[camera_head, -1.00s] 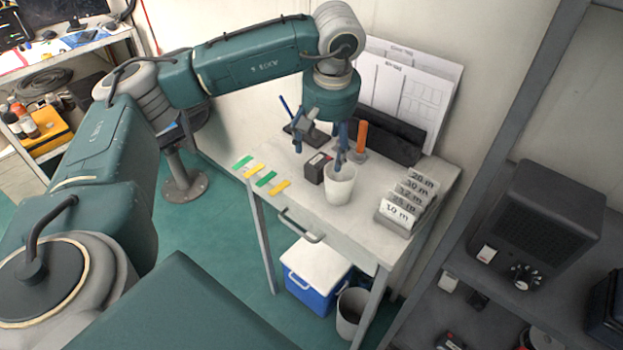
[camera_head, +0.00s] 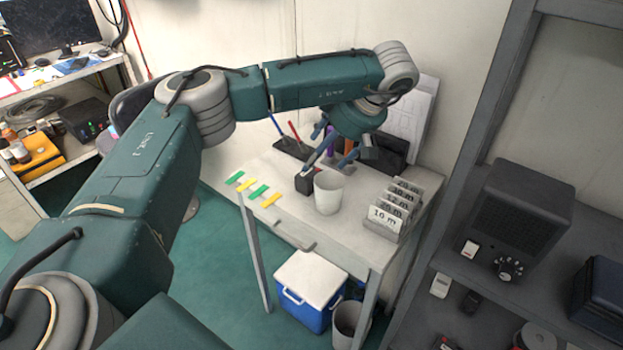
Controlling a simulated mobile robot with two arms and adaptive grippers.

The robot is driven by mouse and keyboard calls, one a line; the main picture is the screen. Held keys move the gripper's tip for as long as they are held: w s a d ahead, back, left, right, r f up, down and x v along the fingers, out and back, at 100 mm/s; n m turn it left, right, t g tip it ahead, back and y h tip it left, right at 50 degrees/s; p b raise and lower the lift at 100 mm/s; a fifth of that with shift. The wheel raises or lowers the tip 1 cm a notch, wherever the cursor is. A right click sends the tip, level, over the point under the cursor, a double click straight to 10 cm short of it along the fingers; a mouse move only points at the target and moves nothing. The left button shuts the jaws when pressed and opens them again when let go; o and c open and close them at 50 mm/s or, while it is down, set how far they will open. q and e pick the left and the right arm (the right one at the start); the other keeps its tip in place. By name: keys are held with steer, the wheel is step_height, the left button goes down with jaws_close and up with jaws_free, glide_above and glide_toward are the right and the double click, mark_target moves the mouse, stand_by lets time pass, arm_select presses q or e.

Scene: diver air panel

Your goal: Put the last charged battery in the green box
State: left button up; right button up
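A small black block, probably a battery (camera_head: 307,182), stands on the white table (camera_head: 282,228), left of a white cup (camera_head: 329,193). My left gripper (camera_head: 312,150) hangs over the table from above, tilted. Its two blue fingers look apart, with one fingertip just above the block; whether it touches the block I cannot tell. Nothing is seen held between the fingers. I see no green box in this view. My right gripper is not in view.
Depth cards (camera_head: 390,212) stand in a rack at the table's right. Green and yellow strips (camera_head: 257,192) lie at the left edge. A pen tray (camera_head: 290,148) is behind. A blue cooler (camera_head: 308,290) and bin (camera_head: 349,322) stand below. A grey shelf (camera_head: 455,258) holds a speaker box (camera_head: 520,215).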

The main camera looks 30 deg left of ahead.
mark_target(310, 174)
arm_select(q)
steer(key=x, duration=0.2)
steer(key=p+x, duration=0.1)
steer(key=x, duration=0.2)
steer(key=p+x, duration=0.1)
steer(key=x, duration=0.1)
steer(key=shift+f, duration=0.75)
steer(key=c, duration=1.5)
steer(key=shift+c, duration=1.4)
steer(key=shift+r, duration=0.1)
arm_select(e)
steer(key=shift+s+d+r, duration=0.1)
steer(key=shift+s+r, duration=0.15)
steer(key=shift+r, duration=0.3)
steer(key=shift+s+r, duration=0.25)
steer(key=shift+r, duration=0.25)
